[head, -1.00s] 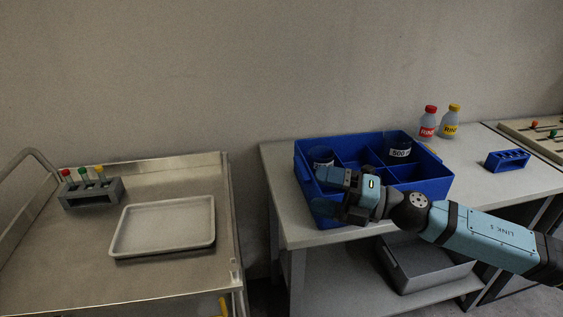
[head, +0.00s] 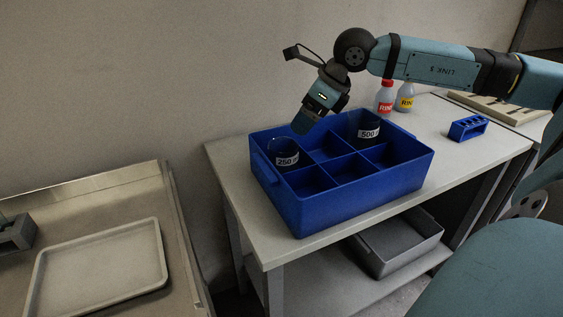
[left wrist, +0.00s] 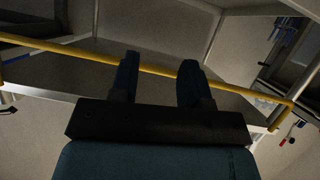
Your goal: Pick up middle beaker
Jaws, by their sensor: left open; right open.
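A blue divided crate (head: 360,197) stands on the bench in the head view. A dark beaker labelled 250 (head: 285,157) sits in its back-left compartment. Another dark beaker labelled 500 (head: 368,131) sits in its back-right compartment. I see no beaker in the back-middle compartment (head: 322,147) between them. My right gripper (head: 303,122) is open, tilted down over the crate's back edge between the two beakers, apart from both. One finger largely hides the other. My left gripper (left wrist: 157,76) is open and empty in the left wrist view, away from the crate.
Red-capped (head: 384,98) and yellow-capped (head: 405,97) bottles stand behind the crate. A small blue rack (head: 467,127) is to its right. A grey bin (head: 400,243) is on the lower shelf. A pale tray (head: 100,268) lies on the left cart. A yellow rail (left wrist: 60,48) crosses the left wrist view.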

